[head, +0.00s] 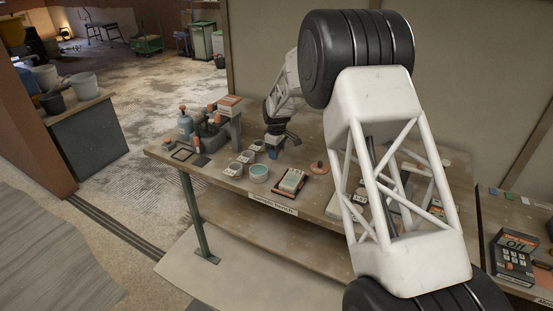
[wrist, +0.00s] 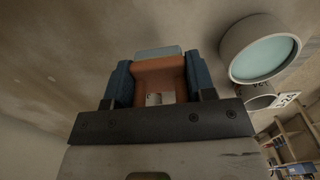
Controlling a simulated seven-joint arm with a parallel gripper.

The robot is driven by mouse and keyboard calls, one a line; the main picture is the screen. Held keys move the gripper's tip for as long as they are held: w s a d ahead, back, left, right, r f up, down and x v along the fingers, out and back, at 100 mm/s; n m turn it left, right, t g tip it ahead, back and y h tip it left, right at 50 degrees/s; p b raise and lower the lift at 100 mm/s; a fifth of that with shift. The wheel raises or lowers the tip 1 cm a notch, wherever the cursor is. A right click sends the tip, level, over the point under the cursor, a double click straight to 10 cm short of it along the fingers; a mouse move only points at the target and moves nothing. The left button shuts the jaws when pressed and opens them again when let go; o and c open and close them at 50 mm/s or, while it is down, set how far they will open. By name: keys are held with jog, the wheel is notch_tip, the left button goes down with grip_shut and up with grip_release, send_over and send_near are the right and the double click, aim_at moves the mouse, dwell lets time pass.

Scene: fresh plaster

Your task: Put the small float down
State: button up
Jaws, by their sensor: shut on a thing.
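My gripper (wrist: 157,76) shows at the bottom of the wrist view, with a blue pad on each side. It is shut on an orange-brown piece, which I take to be the small float (wrist: 158,67); a pale grey-green part shows beyond it. In the head view my gripper (head: 275,146) points down over the back middle of the sample bench (head: 240,186). The float is too small and covered there to make out clearly. Whether it touches the bench top cannot be told.
A teal-filled tub (head: 259,173) and small labelled cups stand in front of my gripper. A dark tray with a pale block (head: 291,181) and an orange round-based thing (head: 319,168) lie to the right. A blue-grey bottle (head: 185,124) and grey stand are left. My arm hides the bench's right part.

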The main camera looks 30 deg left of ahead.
aim_at(276, 164)
jog(key=shift+f, duration=1.75)
jog(key=shift+f, duration=0.2)
jog(key=o, duration=1)
jog(key=shift+o, duration=0.2)
jog(key=shift+r, duration=0.1)
notch_tip(276, 164, up, 12)
jog(key=shift+r, duration=0.1)
